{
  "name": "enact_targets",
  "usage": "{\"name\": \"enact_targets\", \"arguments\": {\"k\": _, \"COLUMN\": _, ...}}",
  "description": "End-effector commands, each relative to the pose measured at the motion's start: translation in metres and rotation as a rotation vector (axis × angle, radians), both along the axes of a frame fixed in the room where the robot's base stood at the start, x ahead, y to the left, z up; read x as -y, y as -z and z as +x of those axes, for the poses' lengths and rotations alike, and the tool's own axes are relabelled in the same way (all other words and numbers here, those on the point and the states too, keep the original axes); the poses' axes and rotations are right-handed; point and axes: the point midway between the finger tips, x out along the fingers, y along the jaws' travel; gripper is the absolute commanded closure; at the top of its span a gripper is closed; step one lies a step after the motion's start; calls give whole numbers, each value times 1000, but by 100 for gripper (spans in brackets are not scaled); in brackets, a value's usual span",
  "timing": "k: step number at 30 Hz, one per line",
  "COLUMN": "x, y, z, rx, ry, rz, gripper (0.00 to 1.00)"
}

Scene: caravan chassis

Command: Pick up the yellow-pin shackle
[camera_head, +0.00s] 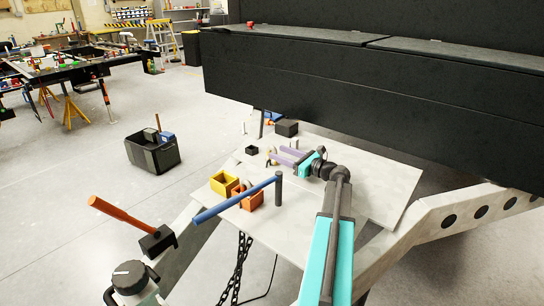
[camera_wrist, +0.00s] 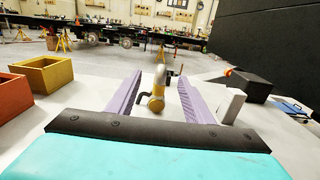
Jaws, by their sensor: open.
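The shackle (camera_wrist: 158,98) shows in the wrist view between my two purple fingers, with grey metal above and a yellow part below. A gap shows on each side of it, and it appears untouched. In the head view it is a small shape (camera_head: 270,161) by the fingertips on the pale board, partly hard to make out. My gripper (camera_wrist: 160,78) is open, its fingers reaching along both sides of the shackle. In the head view my gripper (camera_head: 276,154) lies low over the board, pointing left.
A small black box (camera_head: 251,150) and a larger one (camera_head: 287,128) stand behind. A white block (camera_wrist: 229,106) is right of the fingers.

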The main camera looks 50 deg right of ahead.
Motion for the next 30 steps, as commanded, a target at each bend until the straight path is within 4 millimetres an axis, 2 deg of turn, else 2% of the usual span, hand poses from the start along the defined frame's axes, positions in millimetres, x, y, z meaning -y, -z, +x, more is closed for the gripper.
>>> {"name": "enact_targets", "arguments": {"k": 9, "x": -2, "y": 2, "z": 36, "rx": 0, "ry": -1, "rz": 0, "gripper": 53}}
{"name": "enact_targets", "arguments": {"k": 13, "x": -4, "y": 1, "z": 46, "rx": 0, "ry": -2, "rz": 0, "gripper": 53}}
{"name": "enact_targets", "arguments": {"k": 30, "x": -5, "y": 1, "z": 48, "rx": 0, "ry": -1, "rz": 0, "gripper": 53}}
